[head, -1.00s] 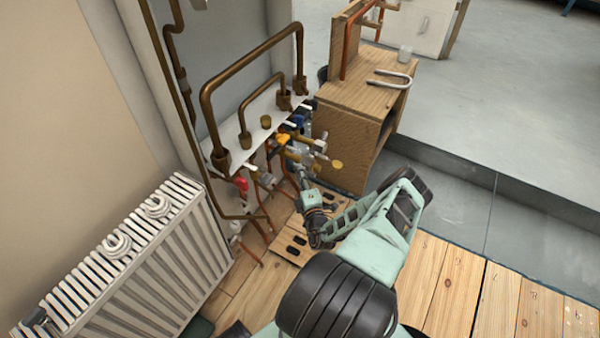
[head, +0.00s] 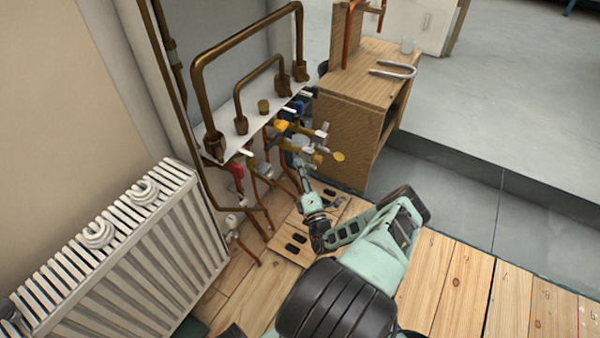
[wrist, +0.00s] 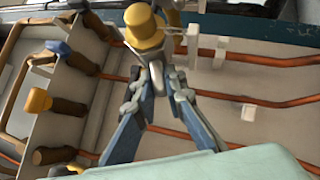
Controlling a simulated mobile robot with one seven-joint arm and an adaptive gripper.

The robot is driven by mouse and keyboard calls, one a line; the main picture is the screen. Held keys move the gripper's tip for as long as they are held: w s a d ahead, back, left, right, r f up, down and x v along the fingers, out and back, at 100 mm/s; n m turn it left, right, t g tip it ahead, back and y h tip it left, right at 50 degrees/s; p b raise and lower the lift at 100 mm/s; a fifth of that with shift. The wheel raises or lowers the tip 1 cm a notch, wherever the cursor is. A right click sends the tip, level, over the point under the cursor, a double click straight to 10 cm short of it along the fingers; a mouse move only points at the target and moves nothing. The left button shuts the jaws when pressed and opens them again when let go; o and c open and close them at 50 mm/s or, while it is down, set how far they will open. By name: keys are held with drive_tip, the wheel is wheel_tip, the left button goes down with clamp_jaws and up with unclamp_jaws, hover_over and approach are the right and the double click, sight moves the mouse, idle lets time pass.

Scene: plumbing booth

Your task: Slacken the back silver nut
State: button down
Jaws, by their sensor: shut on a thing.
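My gripper (wrist: 166,74) is at the cluster of valves under the white shelf. In the wrist view its two fingers come together on a small grey piece, just below a round brass cap (wrist: 145,27). This piece looks like a silver nut (wrist: 156,76); the fingers hide most of it, and I cannot tell for sure that it is the back one. In the head view my gripper (head: 301,166) reaches up to the valves, below silver fittings (head: 322,131) and a brass disc (head: 339,156). Its fingertips are too small to make out there.
Brown pipes (head: 240,57) rise from the white shelf (head: 251,125). A yellow valve handle (head: 281,126) and a red one (head: 236,171) sit close by. A wooden cabinet (head: 338,143) stands right of the valves, a white radiator (head: 130,255) at left.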

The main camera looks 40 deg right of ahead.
drive_tip(key=shift+w+d+f+n+t, duration=0.1)
drive_tip(key=shift+d+f+n+t, duration=0.15)
drive_tip(key=shift+n+t, duration=0.45)
drive_tip(key=shift+d+n+y, duration=0.1)
drive_tip(key=shift+n+y, duration=0.3)
drive_tip(key=shift+d, duration=0.15)
drive_tip(key=c, duration=2)
unclamp_jaws()
drive_tip(key=shift+a+f, duration=0.15)
drive_tip(key=shift+a, duration=0.05)
